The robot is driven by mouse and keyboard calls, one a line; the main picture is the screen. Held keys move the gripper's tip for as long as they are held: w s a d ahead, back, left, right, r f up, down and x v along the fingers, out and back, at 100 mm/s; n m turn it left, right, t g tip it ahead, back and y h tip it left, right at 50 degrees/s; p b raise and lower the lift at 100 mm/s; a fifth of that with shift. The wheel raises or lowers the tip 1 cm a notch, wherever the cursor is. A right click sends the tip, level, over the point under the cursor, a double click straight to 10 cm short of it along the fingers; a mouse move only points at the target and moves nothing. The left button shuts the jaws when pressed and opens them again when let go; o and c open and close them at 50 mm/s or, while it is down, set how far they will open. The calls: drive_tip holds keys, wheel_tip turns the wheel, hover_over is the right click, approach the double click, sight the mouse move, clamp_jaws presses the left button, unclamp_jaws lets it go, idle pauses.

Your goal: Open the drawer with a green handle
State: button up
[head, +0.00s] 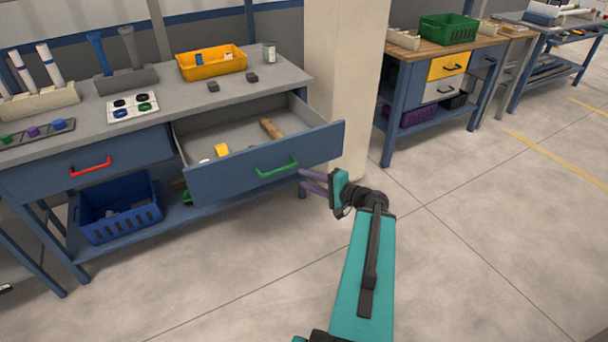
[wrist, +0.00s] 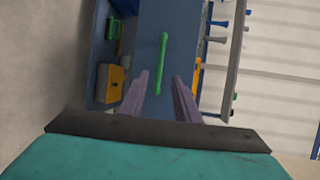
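The drawer (head: 232,178) with the green handle (head: 277,167) is pulled out from the workbench. Inside it lie a yellow block (head: 221,150), a brown piece (head: 271,128) and a small white thing. My gripper (head: 302,180) is to the right of the green handle, near the drawer front's right end. Its two purple fingers are apart and nothing is held. In the wrist view the green handle (wrist: 162,60) shows upright against the blue drawer front (wrist: 150,30), ahead of and between the open fingers (wrist: 160,78). The handle appears clear of both fingers.
A second drawer with a red handle (head: 90,168) is shut at the left. A blue crate (head: 118,212) stands on the lower shelf. A yellow tray (head: 211,64) sits on the benchtop. A pale pillar (head: 343,80) rises behind my gripper. The floor in front is clear.

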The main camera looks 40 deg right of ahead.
drive_tip(key=shift+s+r+p, duration=0.1)
drive_tip(key=shift+s+p, duration=0.3)
drive_tip(key=shift+s, duration=0.15)
drive_tip(key=shift+w, duration=0.1)
